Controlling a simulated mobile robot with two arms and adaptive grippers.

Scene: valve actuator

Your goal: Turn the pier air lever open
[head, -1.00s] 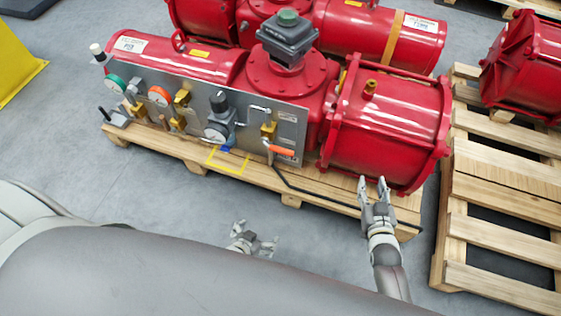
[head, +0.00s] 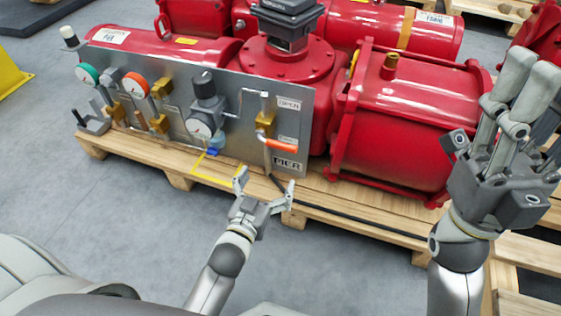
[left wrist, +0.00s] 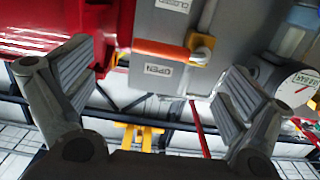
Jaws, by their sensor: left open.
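The orange pier air lever (head: 282,147) lies roughly horizontal, pointing right from its brass valve (head: 265,122) on the grey panel (head: 230,105). My left gripper (head: 266,188) is open and empty, in front of and below the lever. In the left wrist view, the orange lever (left wrist: 160,49) shows beyond the gap between the spread fingers (left wrist: 155,95), not held. My right gripper (head: 530,70) is raised at the right, its fingers apart and empty.
The panel also carries gauges (head: 136,86) and a black-knobbed regulator (head: 204,88). A red cylinder (head: 405,120) stands right of the panel. Open grey floor (head: 110,205) lies at the left.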

